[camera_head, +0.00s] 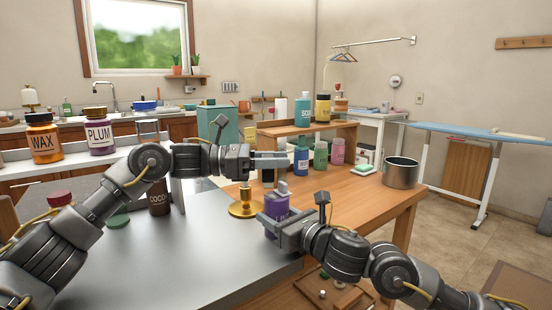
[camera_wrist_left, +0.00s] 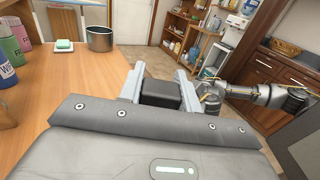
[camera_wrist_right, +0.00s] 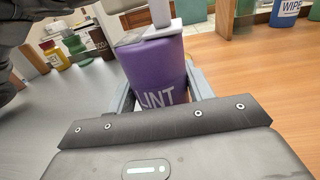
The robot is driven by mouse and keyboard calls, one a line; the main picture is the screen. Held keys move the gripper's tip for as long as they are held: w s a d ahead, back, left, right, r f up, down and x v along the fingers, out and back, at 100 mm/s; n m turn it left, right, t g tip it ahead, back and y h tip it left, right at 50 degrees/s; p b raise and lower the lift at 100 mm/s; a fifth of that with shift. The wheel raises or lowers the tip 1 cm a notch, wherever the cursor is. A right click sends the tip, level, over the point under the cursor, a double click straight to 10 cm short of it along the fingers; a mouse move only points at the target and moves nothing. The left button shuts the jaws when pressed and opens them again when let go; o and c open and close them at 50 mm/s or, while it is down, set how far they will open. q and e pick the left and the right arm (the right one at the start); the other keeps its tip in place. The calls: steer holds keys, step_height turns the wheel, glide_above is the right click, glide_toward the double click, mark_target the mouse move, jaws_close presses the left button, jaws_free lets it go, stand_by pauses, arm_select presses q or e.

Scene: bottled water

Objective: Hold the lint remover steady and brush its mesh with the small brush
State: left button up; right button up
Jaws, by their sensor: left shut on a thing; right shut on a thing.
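The lint remover (camera_head: 275,204) is purple, with a pale grey top and "LINT" lettering in the right wrist view (camera_wrist_right: 155,75). My right gripper (camera_head: 274,218) is shut around its body and holds it roughly upright at the table's near left. My left gripper (camera_head: 271,164) is just above it, shut on a small dark block, seen between the fingers in the left wrist view (camera_wrist_left: 160,95); this appears to be the brush. Its bristles are hidden. I cannot tell whether it touches the lint remover's top; the mesh is not clearly visible.
A brass stand (camera_head: 246,206) is close left of the lint remover. A brown bottle (camera_head: 159,200) stands on the grey counter (camera_head: 200,262). Several bottles, including a blue one (camera_head: 301,158), and a metal pot (camera_head: 401,174) are farther back.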

arm_select(q)
steer(key=shift+f, duration=0.8)
stand_by(0.4)
steer(key=shift+s+d+f, duration=0.1)
steer(key=shift+s+d, duration=0.4)
steer(key=shift+s, duration=0.2)
steer(key=shift+s+d+f, duration=0.1)
steer(key=shift+s+d, duration=0.4)
steer(key=shift+s, duration=0.15)
steer(key=shift+w+a+f, duration=0.1)
steer(key=shift+w+a, duration=0.2)
steer(key=shift+w, duration=0.2)
steer(key=shift+w+a+f, duration=0.1)
steer(key=shift+w+a, duration=0.2)
steer(key=shift+w, duration=0.2)
steer(key=shift+w+a, duration=0.5)
steer(key=shift+a, duration=0.15)
steer(key=shift+c, duration=0.3)
steer(key=shift+s+d+r, duration=0.15)
steer(key=shift+s+d, duration=0.5)
steer(key=shift+s, duration=0.1)
steer(key=shift+s+d+r, duration=0.15)
steer(key=shift+s+d, duration=0.45)
steer(key=shift+s, duration=0.15)
steer(key=shift+w+a+f, duration=0.15)
steer(key=shift+w+a, duration=0.4)
steer(key=shift+w, duration=0.25)
steer(key=shift+w+a+f, duration=0.1)
steer(key=shift+w+a, duration=0.45)
steer(key=shift+w, duration=0.2)
